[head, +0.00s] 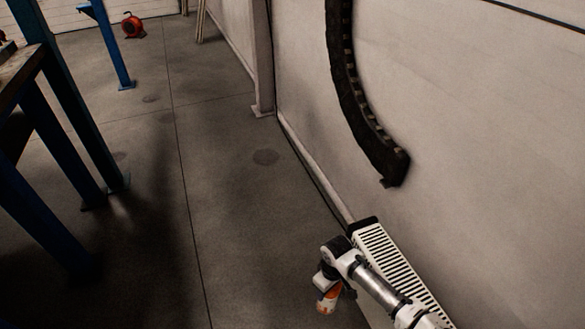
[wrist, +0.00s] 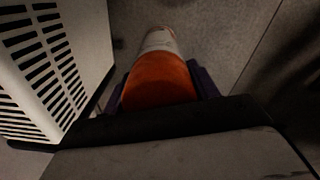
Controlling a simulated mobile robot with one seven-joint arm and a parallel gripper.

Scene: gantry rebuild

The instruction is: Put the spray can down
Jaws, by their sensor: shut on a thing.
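The spray can (wrist: 160,82) is orange with a white upper part and fills the middle of the wrist view. My gripper (wrist: 161,88) is shut on it, with a dark finger on each side of its orange body. In the head view the can (head: 328,301) shows as a small orange and white shape below my gripper (head: 333,288), at the bottom of the picture. The arm and gripper hide part of it. I cannot tell how far it is from the floor.
A white slatted unit (head: 402,268) stands by the wall, close to the right of my gripper; it also shows at left in the wrist view (wrist: 62,62). Bare concrete floor (head: 225,210) lies to the left. A blue-legged bench (head: 70,120) stands at far left.

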